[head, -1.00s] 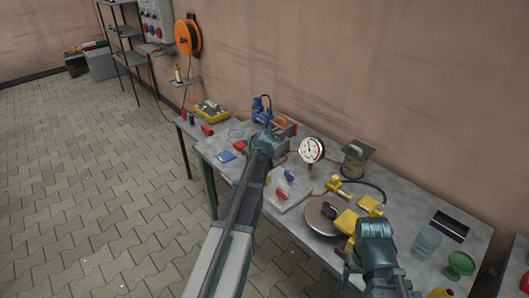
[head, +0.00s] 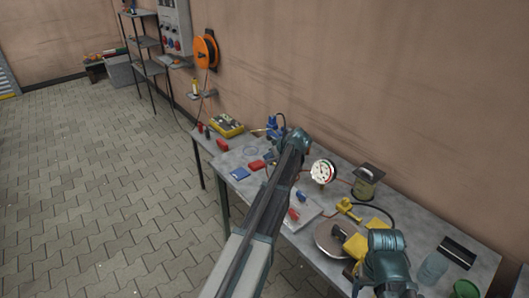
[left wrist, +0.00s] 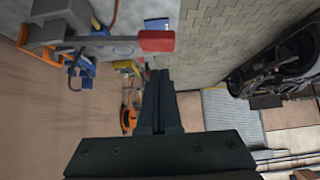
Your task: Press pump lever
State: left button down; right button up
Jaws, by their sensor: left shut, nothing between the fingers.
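The pump lever's red end (left wrist: 157,40) sits on a grey bar that runs left to a grey body in the left wrist view. What looks like the same red end (head: 257,165) lies beside the blue square in the head view. My left gripper (left wrist: 158,75) is shut and empty; its fingertips appear just below the red end in the wrist picture. I cannot tell whether they touch. In the head view my left arm hides the gripper and most of the pump. My right wrist (head: 388,250) is at the lower right; its fingers are not clear.
A blue device (head: 275,125) stands behind the left arm. The workbench also holds a blue square (head: 240,174), a dial gauge (head: 323,172), a lantern-like can (head: 367,182), a round metal disc (head: 332,238) and a clear bottle (head: 432,268). The paved floor at left is free.

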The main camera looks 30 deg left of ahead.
pick_arm(q)
jog(key=shift+m+g, duration=0.3)
jog(key=shift+g, duration=0.2)
jog(key=r+p, duration=0.1)
jog(key=w+r, duration=0.1)
jog(key=w+d+r+p, duration=0.1)
jog(key=r, duration=0.1)
jog(key=shift+d+p, duration=0.1)
jog(key=shift+p, duration=0.2)
pick_arm(e)
jog(key=r, duration=0.4)
jog(key=shift+a, duration=0.2)
jog(key=shift+f, duration=0.15)
pick_arm(q)
jog(key=b, duration=0.8)
send_over(255, 162)
jog(key=d, duration=0.3)
notch_tip(255, 162, down, 8)
jog(key=shift+r, duration=0.15)
jog(key=shift+s+f+b, duration=0.2)
jog(key=shift+f+b, duration=0.75)
jog(key=shift+f, duration=0.1)
jog(key=shift+s+f+b, duration=0.15)
jog(key=shift+f+b, duration=0.45)
pick_arm(e)
notch_tip(255, 162, down, 11)
pick_arm(q)
jog(key=shift+r, duration=0.1)
